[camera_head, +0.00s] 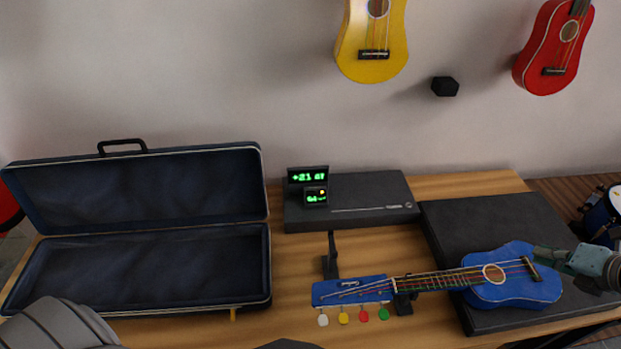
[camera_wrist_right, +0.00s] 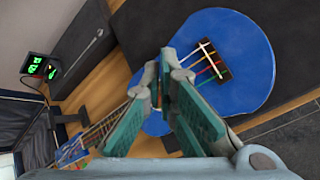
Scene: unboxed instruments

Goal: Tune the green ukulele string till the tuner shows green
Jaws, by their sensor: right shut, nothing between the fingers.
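A blue ukulele (camera_head: 512,291) lies with its body on a black mat at the right and its neck pointing left. Its strings are coloured; the green string is hard to single out. White, yellow, red and green (camera_head: 383,313) pegs stick out from the near side of the blue headstock (camera_head: 352,290). The tuner (camera_head: 308,186) has green lettering, "+21" and more that is hard to read, with a small orange light. My right gripper (camera_head: 542,256) is shut and empty over the ukulele body near the bridge; its fingers also show in the right wrist view (camera_wrist_right: 170,82). My left gripper is out of view.
An open dark case (camera_head: 140,270) fills the left of the table. A black box (camera_head: 360,199) stands behind the ukulele, and a dark stand (camera_head: 330,258) near the headstock. The black mat (camera_head: 480,222) has bare room behind the ukulele. Yellow and red ukuleles hang on the wall.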

